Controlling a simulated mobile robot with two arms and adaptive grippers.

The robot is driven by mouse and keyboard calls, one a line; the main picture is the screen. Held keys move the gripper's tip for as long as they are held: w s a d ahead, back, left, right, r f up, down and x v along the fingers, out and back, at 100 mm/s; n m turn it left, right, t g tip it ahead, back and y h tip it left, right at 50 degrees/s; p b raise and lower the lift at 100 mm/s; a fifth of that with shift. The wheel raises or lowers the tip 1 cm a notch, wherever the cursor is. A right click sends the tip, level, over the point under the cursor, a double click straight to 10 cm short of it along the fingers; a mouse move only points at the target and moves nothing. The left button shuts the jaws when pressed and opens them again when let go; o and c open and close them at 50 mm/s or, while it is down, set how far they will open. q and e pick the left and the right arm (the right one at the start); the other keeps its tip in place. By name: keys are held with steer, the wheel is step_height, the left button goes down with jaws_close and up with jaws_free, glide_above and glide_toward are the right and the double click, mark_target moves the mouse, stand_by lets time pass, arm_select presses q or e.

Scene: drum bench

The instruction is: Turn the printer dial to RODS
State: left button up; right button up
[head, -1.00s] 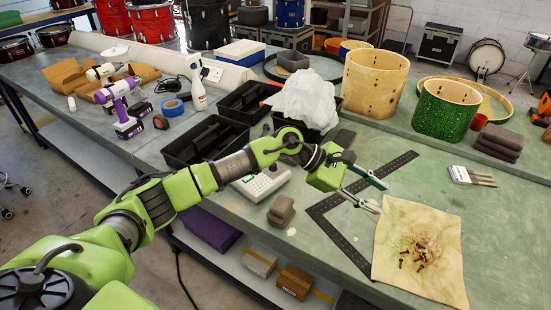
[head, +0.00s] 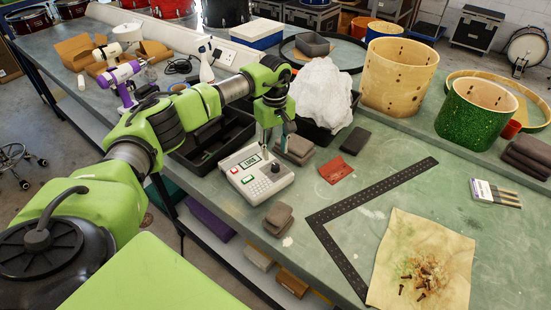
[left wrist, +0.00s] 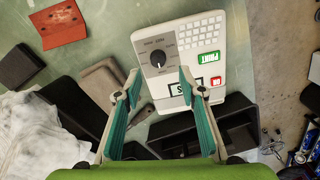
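The white label printer (head: 258,196) stands on the green bench, with keys, a green PRINT button, a red button and a small display whose text I cannot read surely. Its black dial (left wrist: 157,60) shows in the left wrist view inside a ring of small labels, too small to read. The dial also shows in the head view (head: 275,168). My left gripper (head: 270,143) is open over the printer. In the left wrist view its fingertips (left wrist: 160,76) are apart, one on either side of the dial's line, with nothing between them. My right gripper is not in view.
Grey foam blocks (head: 279,218) lie in front of the printer, and others lie behind it. A black tray (head: 205,158) stands to its left. A white crumpled bag (head: 322,92), a red card (head: 336,170) and a black steel square (head: 345,255) lie to the right.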

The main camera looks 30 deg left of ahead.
mark_target(275, 165)
arm_select(q)
step_height(275, 165, down, 6)
steer(key=shift+w+d+r+p, duration=0.1)
steer(key=shift+w+r+p, duration=0.05)
steer(key=shift+p, duration=0.5)
steer(key=shift+f, duration=0.45)
jaws_close()
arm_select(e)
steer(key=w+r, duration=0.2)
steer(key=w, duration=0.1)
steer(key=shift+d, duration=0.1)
